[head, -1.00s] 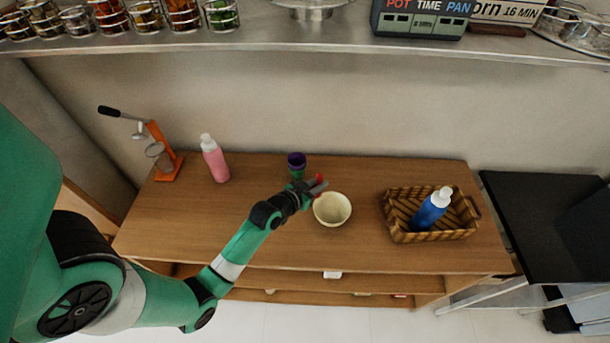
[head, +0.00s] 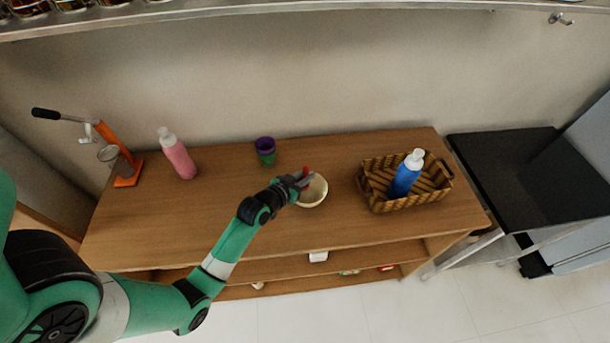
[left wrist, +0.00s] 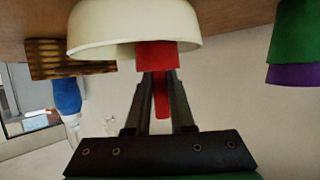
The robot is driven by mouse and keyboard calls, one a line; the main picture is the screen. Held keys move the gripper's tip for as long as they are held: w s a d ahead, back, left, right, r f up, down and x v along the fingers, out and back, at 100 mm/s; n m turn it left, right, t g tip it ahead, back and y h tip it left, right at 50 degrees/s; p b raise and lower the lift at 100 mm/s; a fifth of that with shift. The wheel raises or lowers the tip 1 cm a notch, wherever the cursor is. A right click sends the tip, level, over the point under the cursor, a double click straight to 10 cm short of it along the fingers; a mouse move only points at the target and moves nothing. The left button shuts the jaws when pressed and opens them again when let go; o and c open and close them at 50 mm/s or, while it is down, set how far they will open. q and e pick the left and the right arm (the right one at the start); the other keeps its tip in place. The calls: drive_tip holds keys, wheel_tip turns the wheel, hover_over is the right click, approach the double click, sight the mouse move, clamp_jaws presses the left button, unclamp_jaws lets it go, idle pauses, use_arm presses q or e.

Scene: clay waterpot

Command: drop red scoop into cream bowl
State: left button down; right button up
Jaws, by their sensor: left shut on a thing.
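The cream bowl (head: 316,192) stands on the wooden table, right of the middle. My left gripper (head: 304,179) is at the bowl's left rim in the head view. It is shut on the red scoop (head: 306,170), of which only a small part shows there. In the left wrist view the red scoop (left wrist: 156,57) sits between the fingertips (left wrist: 156,82), overlapping the edge of the cream bowl (left wrist: 135,25). I cannot tell whether the scoop touches the bowl. My right gripper is not in view.
A green and purple cup (head: 265,152) stands behind and left of the bowl. A woven basket (head: 380,203) with a blue bottle (head: 407,174) is to the right. A pink bottle (head: 178,157) and an orange press (head: 127,170) stand at the left. The table's front left is clear.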

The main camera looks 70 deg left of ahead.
use_arm(q)
drive_tip(key=c, duration=0.7)
unclamp_jaws()
drive_tip(key=shift+s+d+r+p, duration=0.15)
drive_tip(key=shift+s+r+p, duration=0.05)
drive_tip(key=shift+s+p, duration=0.1)
drive_tip(key=p+v, duration=0.2)
drive_tip(key=v, duration=0.8)
drive_tip(key=shift+s+d, duration=0.25)
drive_tip(key=shift+s, duration=0.1)
